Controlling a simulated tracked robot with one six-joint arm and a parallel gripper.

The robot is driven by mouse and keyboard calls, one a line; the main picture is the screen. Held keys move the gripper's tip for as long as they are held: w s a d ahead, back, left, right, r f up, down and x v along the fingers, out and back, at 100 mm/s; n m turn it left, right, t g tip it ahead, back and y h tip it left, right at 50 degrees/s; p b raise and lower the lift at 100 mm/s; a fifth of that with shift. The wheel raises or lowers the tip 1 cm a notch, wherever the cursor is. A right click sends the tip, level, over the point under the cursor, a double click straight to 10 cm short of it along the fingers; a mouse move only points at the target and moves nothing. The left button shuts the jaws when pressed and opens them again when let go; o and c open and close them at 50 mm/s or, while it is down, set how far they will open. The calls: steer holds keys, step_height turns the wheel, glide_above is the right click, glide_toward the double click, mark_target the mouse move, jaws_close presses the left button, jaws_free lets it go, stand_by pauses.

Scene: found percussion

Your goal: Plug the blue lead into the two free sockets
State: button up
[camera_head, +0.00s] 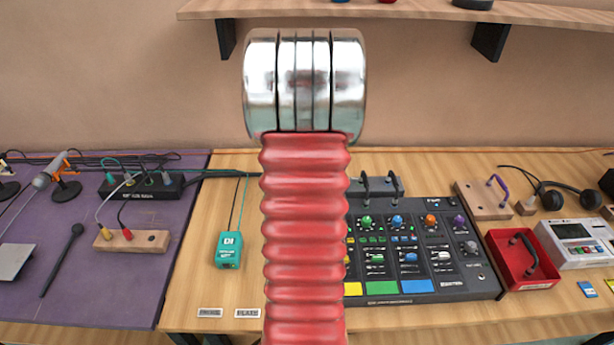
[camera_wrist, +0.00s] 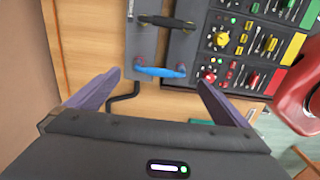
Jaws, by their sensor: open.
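The blue lead (camera_wrist: 160,72) shows in the wrist view as a short, thick bridge across the lower end of a grey box (camera_wrist: 145,45). I cannot tell whether its ends are seated in sockets, and no free sockets show clearly. A black lead (camera_wrist: 165,21) bridges the same box beyond it. My gripper (camera_wrist: 159,79) is open, its purple fingers spread on either side of the blue lead's ends, with nothing gripped. In the head view the grey box (camera_head: 384,187) shows with black leads, partly hidden by my red arm; the blue lead is not visible there.
A mixer (camera_head: 420,250) with knobs and coloured pads stands directly in front of the grey box. A teal box (camera_head: 229,250) is to the left. A red tray (camera_head: 522,258) and a wooden block with a purple lead (camera_head: 484,200) are to the right. A shelf (camera_head: 410,12) overhangs behind.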

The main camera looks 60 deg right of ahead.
step_height(320, 180, up, 7)
stand_by(0.3)
steer(key=shift+s, duration=0.1)
stand_by(1.0)
